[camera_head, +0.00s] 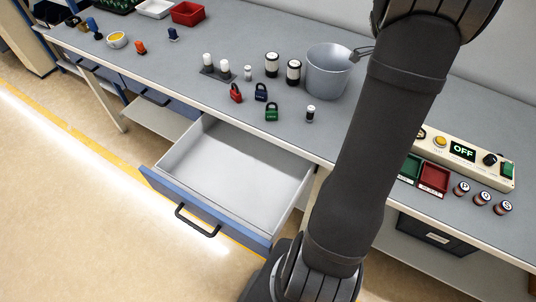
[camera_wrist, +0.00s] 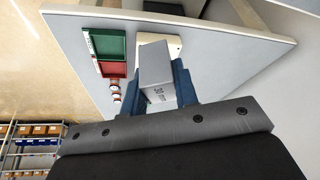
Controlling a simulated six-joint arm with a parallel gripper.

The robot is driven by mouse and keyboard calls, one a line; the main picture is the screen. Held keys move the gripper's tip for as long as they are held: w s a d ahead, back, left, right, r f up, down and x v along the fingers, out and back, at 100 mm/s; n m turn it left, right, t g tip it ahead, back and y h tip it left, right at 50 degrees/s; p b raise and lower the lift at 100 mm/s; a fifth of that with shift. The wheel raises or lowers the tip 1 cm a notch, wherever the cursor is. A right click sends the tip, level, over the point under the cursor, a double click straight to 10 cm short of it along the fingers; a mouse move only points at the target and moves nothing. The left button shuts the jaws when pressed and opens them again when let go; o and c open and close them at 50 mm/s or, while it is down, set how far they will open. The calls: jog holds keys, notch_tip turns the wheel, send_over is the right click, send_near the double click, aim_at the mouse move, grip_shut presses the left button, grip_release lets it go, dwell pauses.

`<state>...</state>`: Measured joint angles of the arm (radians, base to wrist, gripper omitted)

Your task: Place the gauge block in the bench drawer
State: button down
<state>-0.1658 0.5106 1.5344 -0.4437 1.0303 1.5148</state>
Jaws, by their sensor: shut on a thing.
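The gauge block is a silver-grey block (camera_wrist: 156,68) with small dark markings, seen in the wrist view. My gripper (camera_wrist: 163,85) is shut on it, with one blue-grey finger on each side. The gripper and the block do not show in the head view, where my arm fills the right-centre. The bench drawer (camera_head: 235,165) is pulled open below the front edge of the bench in the head view. It has a blue front with a black handle, and its visible inside is empty.
Padlocks (camera_head: 271,112), a grey bucket (camera_head: 327,72) and several small cylinders stand on the bench behind the drawer. At the right are a control box (camera_head: 462,152), a green and a red tray (camera_head: 433,179), and weights marked with letters or numbers (camera_head: 480,198).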

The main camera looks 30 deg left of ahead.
jog(key=s+a+n, duration=0.1)
jog(key=s+a, duration=0.5)
jog(key=a, duration=0.6)
jog(key=n+t, duration=0.1)
jog(key=n, duration=0.2)
send_over(223, 182)
jog(key=s+a, duration=0.1)
jog(key=shift+y, duration=0.4)
notch_tip(223, 182, down, 24)
jog(key=shift+s+f, duration=0.1)
jog(key=shift+s, duration=0.05)
jog(key=shift+a+f, duration=0.1)
jog(key=shift+f, duration=1.9)
jog(key=shift+f, duration=0.1)
jog(key=c, duration=1.1)
grip_release()
